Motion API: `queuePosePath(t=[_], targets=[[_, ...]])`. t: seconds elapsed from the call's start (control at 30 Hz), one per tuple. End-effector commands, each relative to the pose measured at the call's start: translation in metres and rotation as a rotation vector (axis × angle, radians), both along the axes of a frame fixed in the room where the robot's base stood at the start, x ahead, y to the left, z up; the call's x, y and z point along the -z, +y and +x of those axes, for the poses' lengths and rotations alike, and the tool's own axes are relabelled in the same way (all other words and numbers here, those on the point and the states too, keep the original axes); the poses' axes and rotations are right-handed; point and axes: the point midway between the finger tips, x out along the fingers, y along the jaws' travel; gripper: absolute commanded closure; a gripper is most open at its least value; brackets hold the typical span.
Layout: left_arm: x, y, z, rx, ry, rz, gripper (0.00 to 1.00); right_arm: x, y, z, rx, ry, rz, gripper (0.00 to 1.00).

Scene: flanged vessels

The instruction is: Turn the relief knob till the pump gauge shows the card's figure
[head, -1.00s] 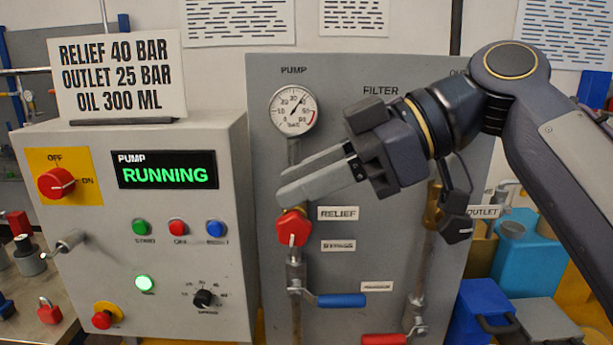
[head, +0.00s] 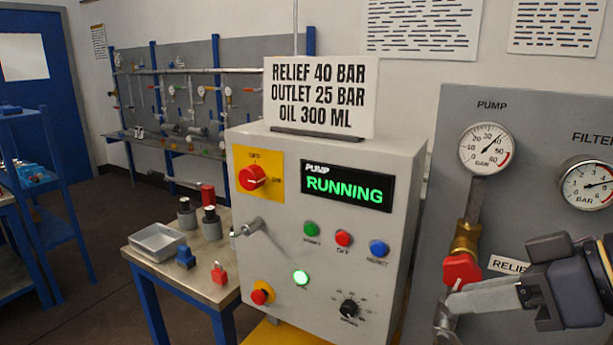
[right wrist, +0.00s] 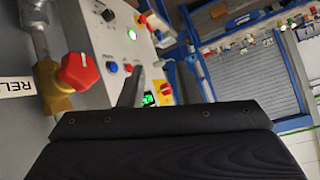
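The red relief knob (head: 461,270) sits on a brass fitting below the pump gauge (head: 487,148) on the grey panel. The gauge needle points to the upper right, near the 40 mark. The card (head: 320,95) on the control box reads "RELIEF 40 BAR". My right gripper (head: 453,303) comes in from the right, its pale fingertips at the lower edge of the knob; contact and finger gap cannot be made out. My left gripper is out of view.
The control box (head: 240,200) stands left of the panel, its display (head: 347,187) reading "PUMP RUNNING". A second gauge (head: 588,183) marked FILTER is at the right. A side table (head: 205,262) holds a tray and small parts. Floor at left is clear.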

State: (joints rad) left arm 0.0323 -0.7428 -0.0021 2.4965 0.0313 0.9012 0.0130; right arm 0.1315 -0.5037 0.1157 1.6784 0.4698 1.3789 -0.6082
Motion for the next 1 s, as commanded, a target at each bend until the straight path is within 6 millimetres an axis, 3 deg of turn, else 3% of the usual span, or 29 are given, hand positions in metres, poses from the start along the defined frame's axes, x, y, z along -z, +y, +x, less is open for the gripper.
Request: queuePosePath(t=[0.03, 0.2, 0.3, 0.4, 0.6, 1.0], targets=[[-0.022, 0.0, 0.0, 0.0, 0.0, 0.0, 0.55, 0.019, -0.002, -0.004, 0.087, 0.09, 0.002, 0.7], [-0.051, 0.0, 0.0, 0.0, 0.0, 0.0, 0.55, 0.111, -0.009, -0.023, 0.36, 0.313, -0.007, 0.7], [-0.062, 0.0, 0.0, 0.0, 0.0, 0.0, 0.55, 0.153, -0.01, -0.039, 0.465, 0.387, -0.016, 0.7], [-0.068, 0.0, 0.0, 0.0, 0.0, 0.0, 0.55, 0.181, -0.009, -0.052, 0.53, 0.429, -0.022, 0.7], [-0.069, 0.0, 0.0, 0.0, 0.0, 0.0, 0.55, 0.2, -0.009, -0.06, 0.569, 0.451, -0.025, 0.7], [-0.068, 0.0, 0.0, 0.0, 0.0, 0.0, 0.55, 0.2, -0.008, -0.06, 0.567, 0.451, -0.024, 0.7]])
